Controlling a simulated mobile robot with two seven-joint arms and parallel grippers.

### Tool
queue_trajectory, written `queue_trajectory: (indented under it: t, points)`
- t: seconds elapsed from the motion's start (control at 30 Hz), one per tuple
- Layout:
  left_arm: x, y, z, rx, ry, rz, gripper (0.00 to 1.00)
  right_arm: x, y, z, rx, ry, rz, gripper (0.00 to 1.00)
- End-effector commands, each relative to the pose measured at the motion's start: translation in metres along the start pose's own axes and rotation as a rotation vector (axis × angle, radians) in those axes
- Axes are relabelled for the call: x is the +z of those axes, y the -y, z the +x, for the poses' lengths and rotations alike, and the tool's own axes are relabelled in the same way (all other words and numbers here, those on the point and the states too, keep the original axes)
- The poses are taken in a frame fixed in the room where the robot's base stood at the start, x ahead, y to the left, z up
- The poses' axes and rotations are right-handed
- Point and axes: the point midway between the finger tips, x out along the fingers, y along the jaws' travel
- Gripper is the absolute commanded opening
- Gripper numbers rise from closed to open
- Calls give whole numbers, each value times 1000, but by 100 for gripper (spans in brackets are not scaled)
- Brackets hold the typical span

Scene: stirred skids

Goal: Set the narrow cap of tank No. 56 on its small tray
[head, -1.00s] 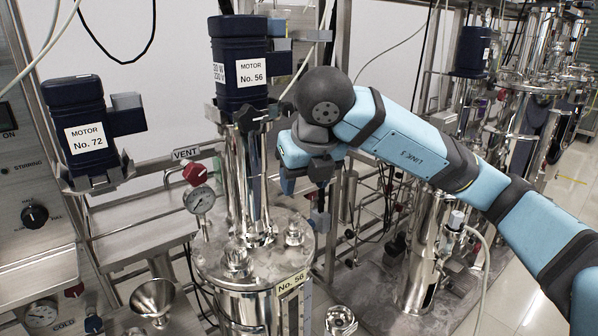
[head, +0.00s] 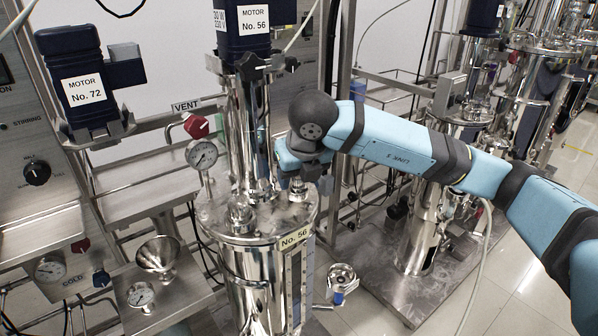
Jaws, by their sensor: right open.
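Tank No. 56 (head: 258,285) is a steel vessel with a yellow label, standing in the middle under its dark blue motor. A narrow fitting, which looks like the narrow cap (head: 298,188), stands upright on the right of its lid. A wider fitting (head: 241,214) stands at the lid's front. My right gripper (head: 297,174) is open, pointing down just above the narrow cap; its fingertips are small and partly hidden, so I cannot tell whether they touch it. A small round steel dish (head: 341,274) sits right of the tank, perhaps the small tray. My left gripper is not in view.
A pressure gauge (head: 202,154) and red vent knob (head: 196,126) rise left of the lid. A funnel (head: 157,254) is on the left shelf.

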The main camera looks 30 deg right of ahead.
Motion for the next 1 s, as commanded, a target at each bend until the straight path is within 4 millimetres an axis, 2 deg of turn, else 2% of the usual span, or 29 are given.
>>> queue_trajectory:
  t: [0.07,0.27,0.3,0.4,0.47,1.0]
  points:
    - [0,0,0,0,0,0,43,0,0,0,0,0,0,53]
    - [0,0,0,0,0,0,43,0,0,0,0,0,0,10]
    - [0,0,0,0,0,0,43,0,0,0,0,0,0,6]
    - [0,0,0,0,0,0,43,0,0,0,0,0,0,6]
    - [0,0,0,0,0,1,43,0,0,0,0,-1,0,0]
    - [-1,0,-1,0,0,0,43,3,0,-7,0,-2,0,0]
